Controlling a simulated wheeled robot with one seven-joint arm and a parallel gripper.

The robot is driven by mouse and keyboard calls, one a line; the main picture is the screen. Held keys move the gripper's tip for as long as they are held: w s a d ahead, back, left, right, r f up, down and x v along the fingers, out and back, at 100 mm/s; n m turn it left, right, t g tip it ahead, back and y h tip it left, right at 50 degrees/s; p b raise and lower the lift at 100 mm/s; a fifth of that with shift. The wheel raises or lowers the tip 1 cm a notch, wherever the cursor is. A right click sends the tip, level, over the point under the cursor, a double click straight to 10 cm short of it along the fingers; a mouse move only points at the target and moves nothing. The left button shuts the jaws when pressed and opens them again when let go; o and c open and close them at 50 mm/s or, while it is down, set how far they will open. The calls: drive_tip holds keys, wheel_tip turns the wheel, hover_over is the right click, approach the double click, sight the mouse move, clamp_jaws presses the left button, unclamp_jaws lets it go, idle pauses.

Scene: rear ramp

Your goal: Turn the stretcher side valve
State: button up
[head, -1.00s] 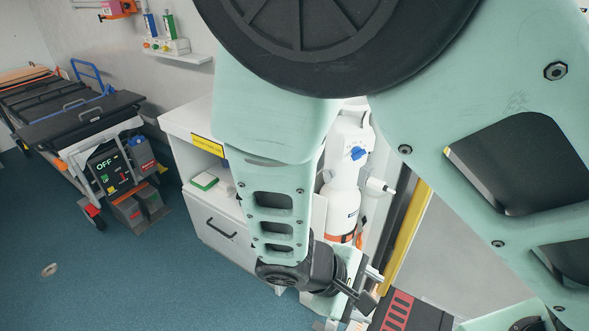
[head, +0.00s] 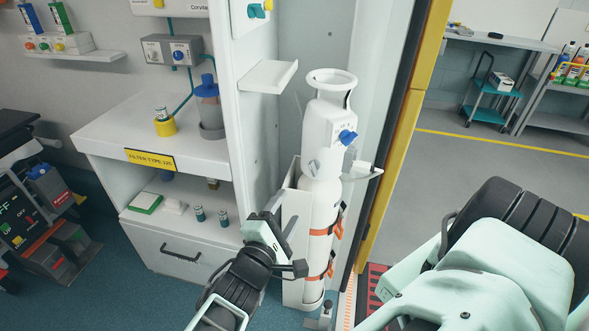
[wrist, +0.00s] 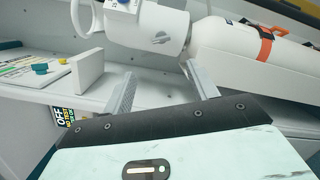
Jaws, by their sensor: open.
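No valve is marked as the stretcher side one, and I cannot tell which it is. A grey wall box (head: 172,50) with two round knobs is above the counter. Part of a panel with a blue and a yellow-green knob (head: 258,10) shows at the top edge. A white gas cylinder (head: 318,205) stands upright in a holder, with a blue knob (head: 347,137) on its white head. My gripper (head: 283,226) is open and empty, left of the cylinder and below its head. In the wrist view my gripper (wrist: 160,70) has its fingers apart below the cylinder head (wrist: 148,35).
A white shelf (head: 268,77) juts out left of the cylinder head. The counter (head: 110,137) holds a yellow-based jar. Orange straps (head: 320,231) circle the cylinder. A yellow door post (head: 402,130) stands to its right. The stretcher (head: 15,135) is partly visible at the left edge.

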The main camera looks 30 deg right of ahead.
sight(311, 170)
drive_tip(key=b+x, duration=0.1)
drive_tip(key=x, duration=1.4)
drive_tip(key=c, duration=1)
